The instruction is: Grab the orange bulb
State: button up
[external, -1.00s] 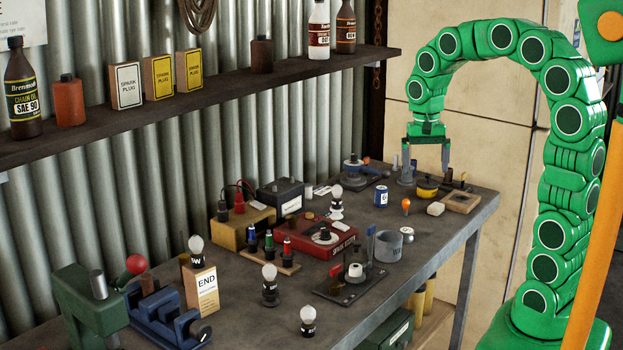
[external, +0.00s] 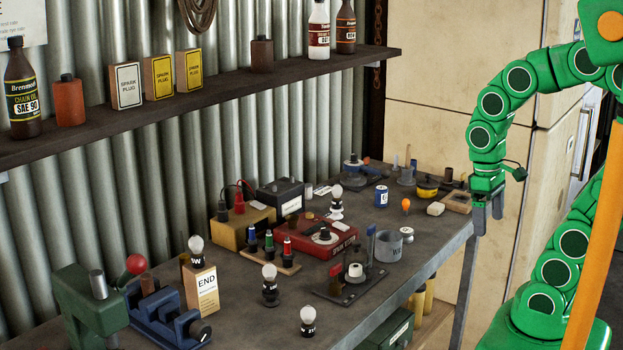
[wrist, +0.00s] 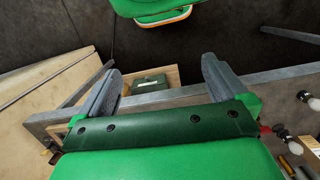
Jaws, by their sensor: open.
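I cannot make out the orange bulb in the wrist view.
White bulbs (external: 269,272) stand further left. The bench's front middle has some bare room.

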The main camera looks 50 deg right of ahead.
jog(key=shift+s+a+f+n, duration=0.1)
jog(key=shift+s+f+n, duration=0.05)
jog(key=shift+s, duration=0.2)
jog(key=shift+s+a+f+n, duration=0.1)
jog(key=shift+s+n, duration=0.05)
jog(key=shift+s, duration=0.2)
jog(key=c, duration=0.8)
